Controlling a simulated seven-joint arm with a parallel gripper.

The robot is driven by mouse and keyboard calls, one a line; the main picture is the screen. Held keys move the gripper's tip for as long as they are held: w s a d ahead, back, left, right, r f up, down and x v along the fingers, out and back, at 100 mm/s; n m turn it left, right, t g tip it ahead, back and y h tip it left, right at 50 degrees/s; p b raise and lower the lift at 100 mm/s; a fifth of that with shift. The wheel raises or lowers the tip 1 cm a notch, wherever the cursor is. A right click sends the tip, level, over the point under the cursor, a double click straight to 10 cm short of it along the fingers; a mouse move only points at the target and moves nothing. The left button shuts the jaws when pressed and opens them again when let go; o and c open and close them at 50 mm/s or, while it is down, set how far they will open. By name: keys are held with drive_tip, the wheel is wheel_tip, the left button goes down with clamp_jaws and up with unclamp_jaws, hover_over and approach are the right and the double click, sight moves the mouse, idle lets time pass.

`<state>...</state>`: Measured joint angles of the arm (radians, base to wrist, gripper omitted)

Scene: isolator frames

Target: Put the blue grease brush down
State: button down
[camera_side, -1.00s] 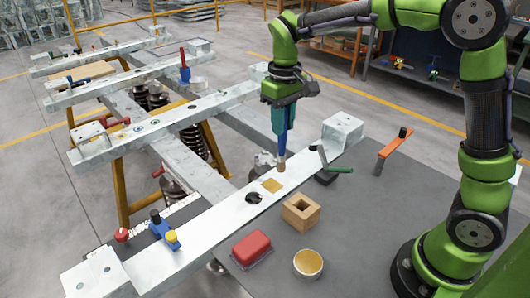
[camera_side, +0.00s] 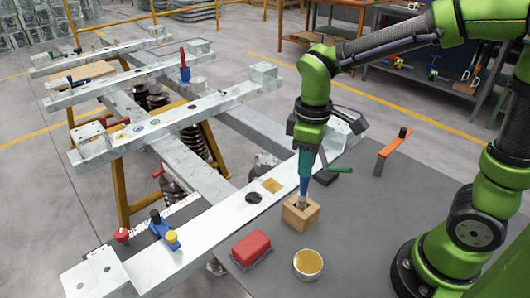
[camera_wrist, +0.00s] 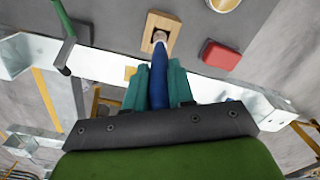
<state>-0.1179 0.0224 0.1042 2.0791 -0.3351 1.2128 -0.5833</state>
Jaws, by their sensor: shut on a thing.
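The blue grease brush (camera_side: 305,183) is held upright, handle up, in my gripper (camera_side: 306,165), which is shut on it. Its bristle end is at the square opening of the wooden block (camera_side: 300,215) on the grey table. In the wrist view, the brush (camera_wrist: 158,80) reaches from between the teal fingers of my gripper (camera_wrist: 159,85) to the opening of the wooden block (camera_wrist: 159,28). The tip looks to be at or just inside the hole; how deep it sits I cannot tell.
A red block-shaped item (camera_side: 251,247) and a tin of yellow grease (camera_side: 308,264) stand near the wooden block. A green-handled tool (camera_side: 338,170) and an orange-armed stand (camera_side: 393,146) are to the right. The metal beam (camera_side: 205,240) runs along the left.

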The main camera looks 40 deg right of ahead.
sight(303, 193)
drive_tip(key=shift+f, duration=1.75)
drive_tip(key=c, duration=1)
unclamp_jaws()
drive_tip(key=shift+f, duration=0.15)
drive_tip(key=shift+o, duration=0.2)
wheel_tip(303, 193, up, 11)
drive_tip(key=shift+s+r, duration=0.1)
drive_tip(key=shift+r, duration=0.55)
drive_tip(key=s+d+m+t+y, duration=0.2)
drive_tip(key=s+d+m+t, duration=0.1)
drive_tip(key=s+m+t, duration=0.4)
drive_tip(key=shift+d+m, duration=0.35)
drive_tip(key=shift+m, duration=0.95)
